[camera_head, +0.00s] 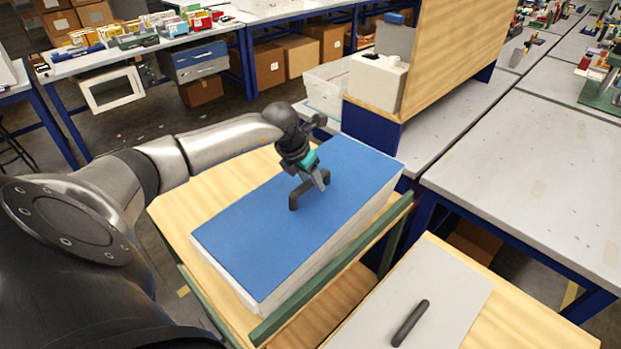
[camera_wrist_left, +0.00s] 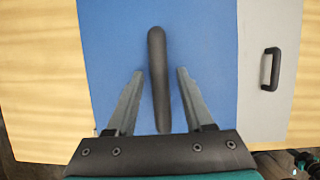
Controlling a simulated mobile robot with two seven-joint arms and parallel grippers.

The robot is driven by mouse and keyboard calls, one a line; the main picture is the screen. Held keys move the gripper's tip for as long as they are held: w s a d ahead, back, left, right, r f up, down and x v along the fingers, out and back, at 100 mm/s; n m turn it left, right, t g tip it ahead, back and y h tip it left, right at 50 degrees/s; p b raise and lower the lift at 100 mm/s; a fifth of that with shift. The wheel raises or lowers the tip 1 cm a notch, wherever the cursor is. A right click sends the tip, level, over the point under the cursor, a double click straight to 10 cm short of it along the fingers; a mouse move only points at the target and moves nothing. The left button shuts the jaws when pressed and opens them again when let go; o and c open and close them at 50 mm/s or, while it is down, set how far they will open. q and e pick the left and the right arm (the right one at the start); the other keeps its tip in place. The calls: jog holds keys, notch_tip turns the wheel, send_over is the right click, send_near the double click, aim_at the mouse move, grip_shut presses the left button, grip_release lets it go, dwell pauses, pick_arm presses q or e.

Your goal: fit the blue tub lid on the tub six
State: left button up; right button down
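The blue lid (camera_head: 260,225) is a flat rectangular panel lying level on top of a pale box-like tub (camera_head: 335,250). It also fills the middle of the left wrist view (camera_wrist_left: 110,45). I cannot tell whether it is seated all round. A dark bar handle (camera_wrist_left: 157,60) stands up from the lid; it shows in the head view too (camera_head: 294,201). My left gripper (camera_head: 309,185) is over this handle. Its fingers (camera_wrist_left: 160,72) are open, one on each side of the handle with gaps between. No number shows on the tub. My right gripper is not in view.
A grey panel (camera_head: 455,275) with a dark handle (camera_head: 410,322) lies on the wooden surface at lower right. A green rail (camera_head: 335,275) runs along the tub's near right side. A tall wooden board (camera_head: 440,55) and a white box (camera_head: 378,82) stand behind.

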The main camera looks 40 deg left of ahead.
pick_arm(q)
jog(key=shift+o, duration=0.4)
jog(key=v, duration=1.5)
jog(key=shift+d+r, duration=0.1)
